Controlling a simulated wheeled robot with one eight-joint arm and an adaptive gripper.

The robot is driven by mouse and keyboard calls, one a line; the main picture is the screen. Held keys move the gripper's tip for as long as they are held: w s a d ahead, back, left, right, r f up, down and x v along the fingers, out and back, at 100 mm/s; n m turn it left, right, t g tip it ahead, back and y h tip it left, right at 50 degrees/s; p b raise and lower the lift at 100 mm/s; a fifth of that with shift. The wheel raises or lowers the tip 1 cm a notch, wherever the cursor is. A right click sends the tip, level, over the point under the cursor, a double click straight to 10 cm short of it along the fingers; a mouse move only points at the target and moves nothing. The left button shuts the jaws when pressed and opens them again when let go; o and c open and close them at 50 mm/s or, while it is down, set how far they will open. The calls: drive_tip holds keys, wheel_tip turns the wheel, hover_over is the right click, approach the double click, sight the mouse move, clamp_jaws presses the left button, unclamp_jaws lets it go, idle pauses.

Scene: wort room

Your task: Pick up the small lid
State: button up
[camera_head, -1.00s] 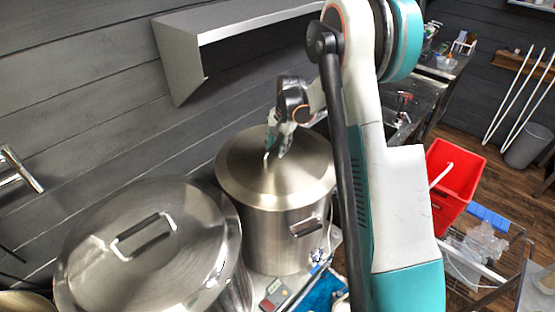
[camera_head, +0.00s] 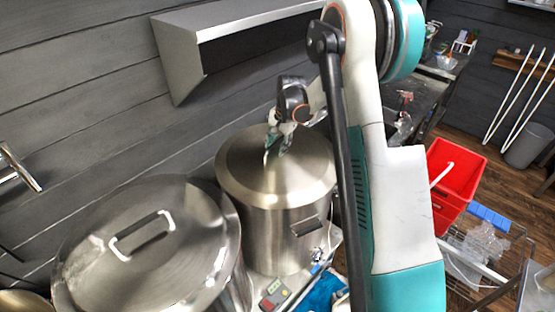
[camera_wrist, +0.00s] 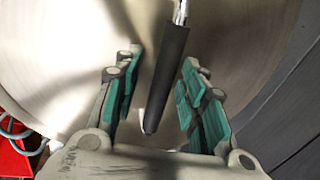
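The small lid (camera_head: 250,172) is a round brushed-metal disc lying on the smaller steel pot (camera_head: 272,240). In the wrist view the lid (camera_wrist: 55,60) fills most of the background, and its black bar handle (camera_wrist: 167,75) runs lengthwise between my fingers. My gripper (camera_head: 277,148) is over the lid's top. In the wrist view my gripper (camera_wrist: 160,100) is open, with teal pads on both sides of the handle and gaps to each. The handle is hidden behind my gripper in the head view.
A larger pot with a big lid (camera_head: 100,260) and black handle stands at the front left. A grey wall shelf (camera_head: 240,22) juts out above and behind. A red bin (camera_head: 455,180) stands at the right. My arm hides part of the bench.

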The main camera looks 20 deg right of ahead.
clamp_jaws()
drive_tip(key=shift+r, duration=0.1)
idle(0.5)
